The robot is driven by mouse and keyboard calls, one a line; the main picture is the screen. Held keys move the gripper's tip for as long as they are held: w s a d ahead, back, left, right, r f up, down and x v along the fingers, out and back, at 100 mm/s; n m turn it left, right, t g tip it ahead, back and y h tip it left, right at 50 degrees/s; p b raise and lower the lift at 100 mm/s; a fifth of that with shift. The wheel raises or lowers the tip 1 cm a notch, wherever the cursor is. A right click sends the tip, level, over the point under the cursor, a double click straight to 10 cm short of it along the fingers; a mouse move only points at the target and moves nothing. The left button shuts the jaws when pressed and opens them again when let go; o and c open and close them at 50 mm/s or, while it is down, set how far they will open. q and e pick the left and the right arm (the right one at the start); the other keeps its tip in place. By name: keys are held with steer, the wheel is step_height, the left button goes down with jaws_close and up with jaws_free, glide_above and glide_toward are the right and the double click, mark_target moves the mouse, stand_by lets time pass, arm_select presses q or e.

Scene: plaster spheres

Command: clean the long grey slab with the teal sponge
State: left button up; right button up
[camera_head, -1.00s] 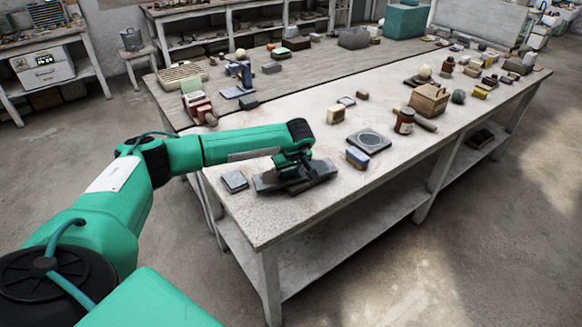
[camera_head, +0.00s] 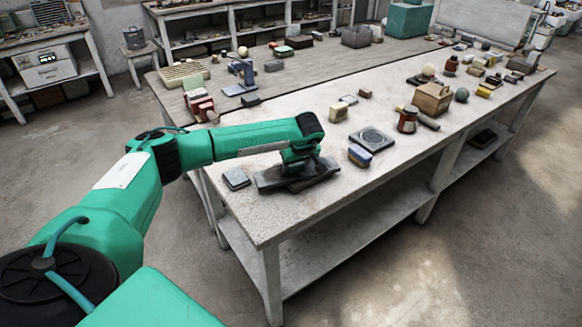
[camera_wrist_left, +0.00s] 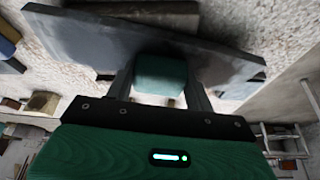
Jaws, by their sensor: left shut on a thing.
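The long grey slab (camera_head: 268,180) lies near the front left corner of the white table. In the left wrist view the slab (camera_wrist_left: 85,42) runs across the top of the picture. My left gripper (camera_head: 300,165) is over the slab, shut on the teal sponge. The sponge (camera_wrist_left: 160,74) shows between the two fingers in the left wrist view, at the slab's face; its contact side is hidden. A dark smudge lies on the slab beside the sponge. My right gripper is not in view.
A small grey block (camera_head: 236,178) lies just left of the slab. A brown jar (camera_head: 407,120) stands farther right. The table's front edge is close.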

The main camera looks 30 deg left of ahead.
arm_select(q)
steer(key=shift+w, duration=0.15)
steer(key=shift+r, duration=0.1)
steer(key=shift+s+a+r+p, duration=0.2)
steer(key=shift+s+r+p, duration=0.2)
steer(key=shift+p, duration=0.1)
steer(key=shift+s+a+r+p, duration=0.25)
steer(key=shift+s+r+p, duration=0.05)
steer(key=shift+s, duration=0.1)
steer(key=shift+f+b, duration=0.3)
steer(key=shift+b, duration=0.05)
